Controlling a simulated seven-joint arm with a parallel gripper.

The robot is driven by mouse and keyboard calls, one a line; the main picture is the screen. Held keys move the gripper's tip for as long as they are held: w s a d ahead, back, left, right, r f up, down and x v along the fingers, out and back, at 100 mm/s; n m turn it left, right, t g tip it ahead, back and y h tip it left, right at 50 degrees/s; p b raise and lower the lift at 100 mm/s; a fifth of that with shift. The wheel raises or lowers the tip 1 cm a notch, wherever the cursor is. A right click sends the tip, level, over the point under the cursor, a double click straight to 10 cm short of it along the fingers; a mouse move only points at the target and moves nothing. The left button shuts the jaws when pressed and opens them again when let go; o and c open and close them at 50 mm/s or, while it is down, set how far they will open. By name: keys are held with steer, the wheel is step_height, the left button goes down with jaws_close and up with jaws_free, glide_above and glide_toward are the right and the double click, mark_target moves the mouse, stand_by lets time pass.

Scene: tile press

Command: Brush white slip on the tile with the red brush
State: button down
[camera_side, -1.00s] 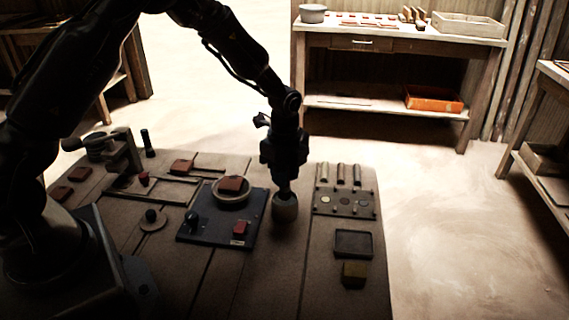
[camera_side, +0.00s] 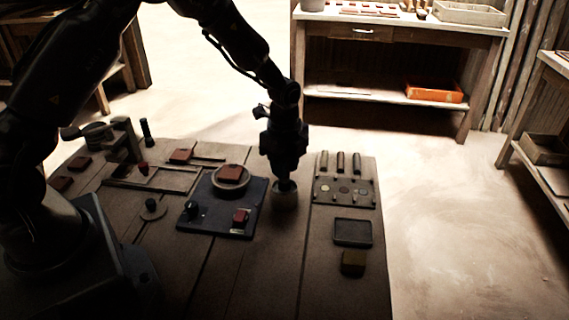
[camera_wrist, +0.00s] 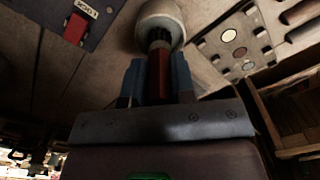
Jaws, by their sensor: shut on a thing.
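My gripper (camera_side: 286,182) is shut on the red handle of the brush (camera_wrist: 158,78), which stands roughly upright between the fingers in the wrist view. The handle's lower end and the dark bristles are at the mouth of a pale round pot (camera_side: 284,200), which also shows in the wrist view (camera_wrist: 163,12). How deep the bristles sit inside is hidden. A red-brown tile (camera_side: 230,173) lies on a round holder (camera_side: 232,191) on the dark press plate (camera_side: 212,222), left of my gripper. I cannot tell whether slip is on the brush.
A red block (camera_side: 240,217) beside a white label is on the press plate; a dark knob (camera_side: 192,210) is at its left.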

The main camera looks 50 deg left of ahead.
steer(key=shift+f, duration=0.6)
stand_by(1.1)
steer(key=shift+r, duration=0.1)
steer(key=shift+r, duration=3.5)
